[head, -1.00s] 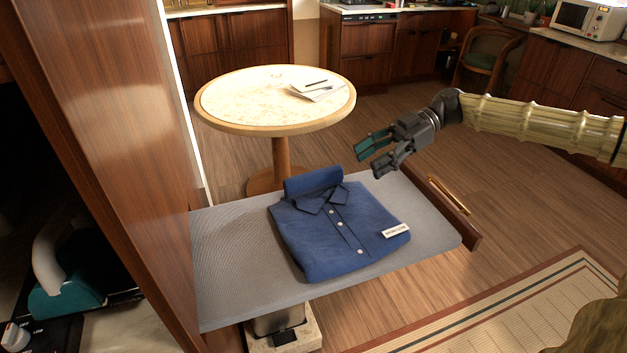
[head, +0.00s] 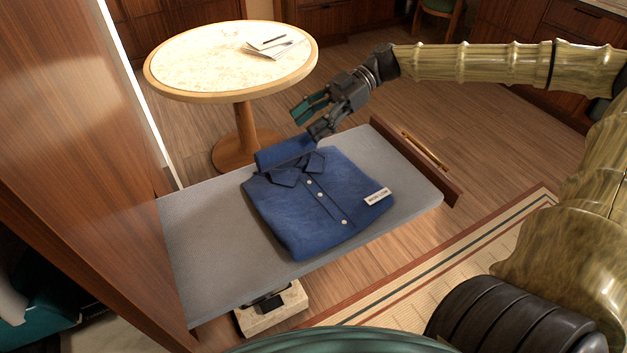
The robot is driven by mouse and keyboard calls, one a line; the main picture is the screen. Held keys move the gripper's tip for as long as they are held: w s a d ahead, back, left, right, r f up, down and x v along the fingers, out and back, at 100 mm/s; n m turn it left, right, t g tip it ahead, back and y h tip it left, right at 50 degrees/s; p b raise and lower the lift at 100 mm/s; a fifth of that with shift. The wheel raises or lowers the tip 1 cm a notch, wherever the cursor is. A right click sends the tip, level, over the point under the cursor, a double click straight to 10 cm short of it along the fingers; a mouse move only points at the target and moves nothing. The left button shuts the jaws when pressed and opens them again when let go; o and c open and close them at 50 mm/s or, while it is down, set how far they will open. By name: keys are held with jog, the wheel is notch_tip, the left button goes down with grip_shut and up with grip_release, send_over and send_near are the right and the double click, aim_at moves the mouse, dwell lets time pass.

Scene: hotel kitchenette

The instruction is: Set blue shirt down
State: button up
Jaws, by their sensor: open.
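The blue shirt (head: 318,205) lies folded on a grey padded board (head: 205,238) that sticks out from the wooden cabinet. Its collar points to the far side, buttons face up, and a small white label sits at its right. A rolled blue part (head: 284,152) stands up behind the collar. My gripper (head: 306,122) is open and empty. It appears at the far edge of the board, just above and behind the rolled part. In the picture its lower finger comes close to the blue cloth; I cannot tell whether they touch.
A round table (head: 205,62) with papers (head: 272,44) stands behind the board. A wooden panel with a brass handle (head: 424,150) closes the board's right end. A tall wooden cabinet side (head: 70,150) rises at the left. A striped rug (head: 450,268) lies at the lower right.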

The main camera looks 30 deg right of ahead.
aim_at(289, 138)
jog(key=shift+p+x, duration=0.55)
jog(key=shift+x, duration=1.95)
jog(key=shift+f, duration=0.15)
grip_shut()
jog(key=shift+d, duration=0.1)
